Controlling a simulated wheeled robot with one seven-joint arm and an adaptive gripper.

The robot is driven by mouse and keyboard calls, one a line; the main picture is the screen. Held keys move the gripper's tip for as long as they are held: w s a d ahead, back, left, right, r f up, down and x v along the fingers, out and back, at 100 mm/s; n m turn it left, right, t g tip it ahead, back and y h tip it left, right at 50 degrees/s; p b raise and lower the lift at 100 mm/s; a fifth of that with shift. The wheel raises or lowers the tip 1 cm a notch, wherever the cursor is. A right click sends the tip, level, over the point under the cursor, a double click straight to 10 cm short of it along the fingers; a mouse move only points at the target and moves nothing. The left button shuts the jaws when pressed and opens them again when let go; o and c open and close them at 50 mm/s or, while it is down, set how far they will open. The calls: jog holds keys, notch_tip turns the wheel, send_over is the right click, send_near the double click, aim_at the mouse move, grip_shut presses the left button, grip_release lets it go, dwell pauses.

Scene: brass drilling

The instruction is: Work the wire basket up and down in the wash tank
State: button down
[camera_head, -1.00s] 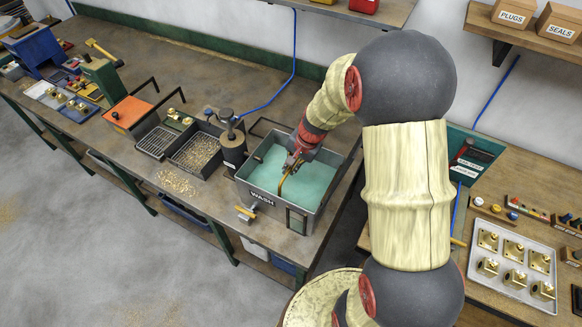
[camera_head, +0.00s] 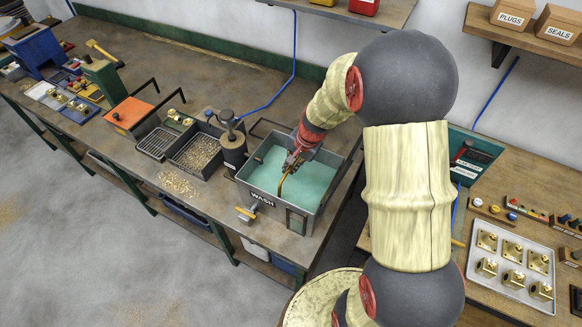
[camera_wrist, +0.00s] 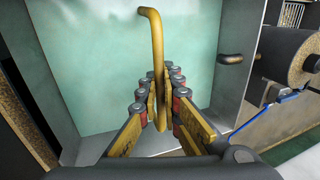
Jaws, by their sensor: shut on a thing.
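The grey wash tank (camera_head: 258,207), marked WASH, stands on the bench and holds pale green liquid (camera_head: 264,172). My gripper (camera_head: 293,163) is over the tank, pointing down. In the wrist view my gripper (camera_wrist: 163,105) is shut on a yellow bent handle (camera_wrist: 153,30), which rises between the fingers and curves over at its top. The handle also shows in the head view (camera_head: 283,182), reaching down to the liquid. The wire basket itself cannot be made out; the cloudy liquid hides what is below the surface.
A dark cylinder with a knob (camera_head: 232,145) stands close to the tank's left side. Beyond it are a tray of shavings (camera_head: 196,152) and a wire rack (camera_head: 156,143). A valve with a yellow handle (camera_head: 246,213) sticks out at the tank's front.

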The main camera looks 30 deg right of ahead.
jog(key=shift+w, duration=0.1)
jog(key=shift+f+b, duration=0.7)
jog(key=shift+f, duration=0.05)
jog(key=shift+r, duration=0.1)
jog(key=shift+r+p, duration=0.6)
jog(key=shift+r, duration=0.15)
jog(key=shift+f, duration=0.2)
jog(key=shift+f+b, duration=0.65)
jog(key=shift+r, duration=0.2)
